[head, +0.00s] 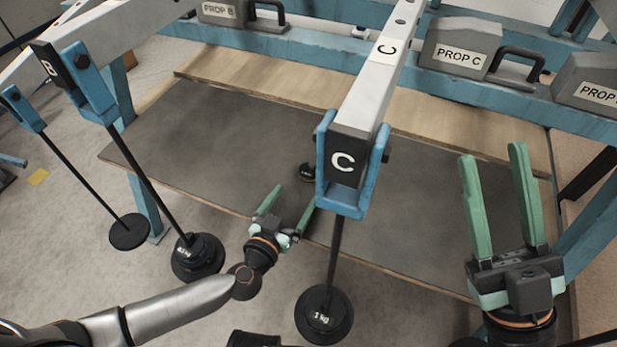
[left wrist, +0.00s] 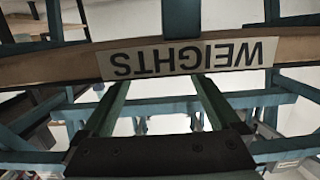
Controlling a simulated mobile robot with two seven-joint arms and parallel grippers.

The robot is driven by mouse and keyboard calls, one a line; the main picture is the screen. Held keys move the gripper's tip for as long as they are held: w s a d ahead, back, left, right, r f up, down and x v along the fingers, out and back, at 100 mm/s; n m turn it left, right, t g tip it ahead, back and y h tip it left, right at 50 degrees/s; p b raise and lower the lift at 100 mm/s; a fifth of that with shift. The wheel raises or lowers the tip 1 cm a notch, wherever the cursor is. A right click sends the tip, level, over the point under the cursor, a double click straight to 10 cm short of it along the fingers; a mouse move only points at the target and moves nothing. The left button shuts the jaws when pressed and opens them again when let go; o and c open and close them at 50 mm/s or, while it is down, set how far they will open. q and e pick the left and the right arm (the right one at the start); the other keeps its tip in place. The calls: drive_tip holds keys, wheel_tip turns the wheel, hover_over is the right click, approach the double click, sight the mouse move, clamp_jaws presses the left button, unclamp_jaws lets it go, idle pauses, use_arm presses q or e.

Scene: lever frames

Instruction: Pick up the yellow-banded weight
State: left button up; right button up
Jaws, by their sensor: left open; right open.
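A small dark round object (head: 306,172) sits on the grey mat, partly hidden behind the blue fork of lever C; it may be the weight, but I cannot make out a yellow band. My left gripper (head: 289,199) has its green fingers apart and empty, just left of the fork and nearer to me than the dark object. In the left wrist view its fingers (left wrist: 162,84) point towards an upside-down WEIGHTS sign (left wrist: 190,58); no weight shows there. My right gripper (head: 492,154) is open and empty over the right part of the mat.
Lever C (head: 372,85) reaches over the mat (head: 240,130), with a black 1 kg disc (head: 324,314) hanging on a rod below it. Lever B (head: 85,40) and more hanging discs (head: 197,257) are at left. Prop C (head: 461,46) stands on the blue back beam. The mat's left part is clear.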

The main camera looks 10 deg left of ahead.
sight(305, 177)
use_arm(q)
drive_tip(key=b+x, duration=0.1)
drive_tip(key=x, duration=0.2)
drive_tip(key=b+x, duration=0.3)
drive_tip(key=x, duration=0.1)
drive_tip(key=shift+a, duration=0.15)
drive_tip(key=shift+w, duration=0.55)
drive_tip(key=shift+r, duration=0.1)
drive_tip(key=c, duration=1.4)
drive_tip(key=shift+c, duration=0.2)
